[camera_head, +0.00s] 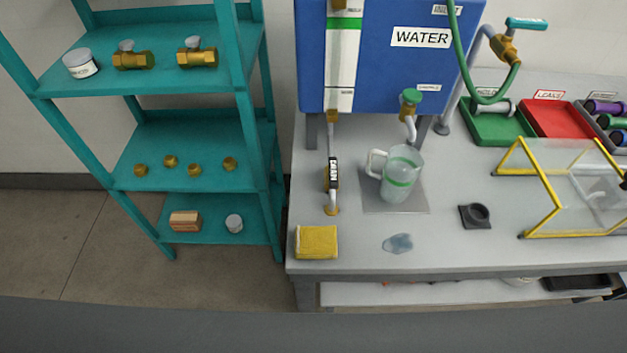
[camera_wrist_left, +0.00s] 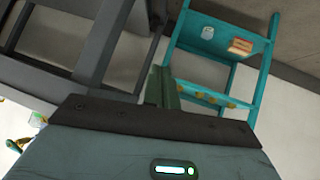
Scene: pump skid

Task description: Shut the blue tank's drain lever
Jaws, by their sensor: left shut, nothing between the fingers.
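The blue tank (camera_head: 395,65) marked WATER stands at the back of the grey bench in the head view. Below its left side a thin vertical drain pipe (camera_head: 331,143) runs down to the bench top. A black and white DRAIN tag (camera_head: 334,172) sits upright along this pipe, with a brass valve body (camera_head: 327,184) partly behind it. The drain lever itself is not clearly made out, so I cannot tell its position. My left gripper (camera_wrist_left: 163,88) shows in the left wrist view, shut and empty, away from the drain. My right gripper is not in view.
A clear jug (camera_head: 401,175) stands right of the drain pipe, under a green-knobbed tap (camera_head: 410,99). A yellow sponge (camera_head: 316,242) and a puddle (camera_head: 398,243) lie near the bench's front edge. A teal shelf (camera_head: 190,170) stands left. A yellow-framed clear guard (camera_head: 570,190) is right.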

